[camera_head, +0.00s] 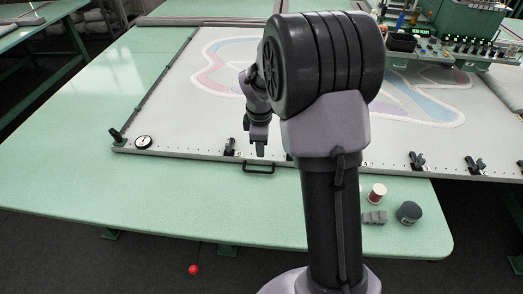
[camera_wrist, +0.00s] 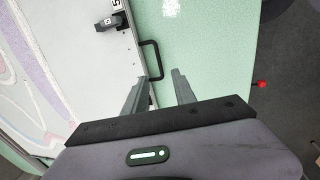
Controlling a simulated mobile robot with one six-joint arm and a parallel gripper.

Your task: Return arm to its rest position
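My arm stands in the middle of the head view, its upper link rising and folding over the table. My gripper (camera_head: 256,144) points down near the front edge of the white tufting frame (camera_head: 180,150). The handle (camera_head: 258,169) shows below my gripper in the head view. Whether the fingers touch it I cannot tell.
Black clamps (camera_head: 417,161) line the frame's front edge, with a round dial (camera_head: 143,142) at its left corner. A red-brown spool (camera_head: 377,193), grey blocks (camera_head: 375,217) and a dark cylinder (camera_head: 409,212) stand right of my arm. The green table (camera_head: 230,205) is clear at front left.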

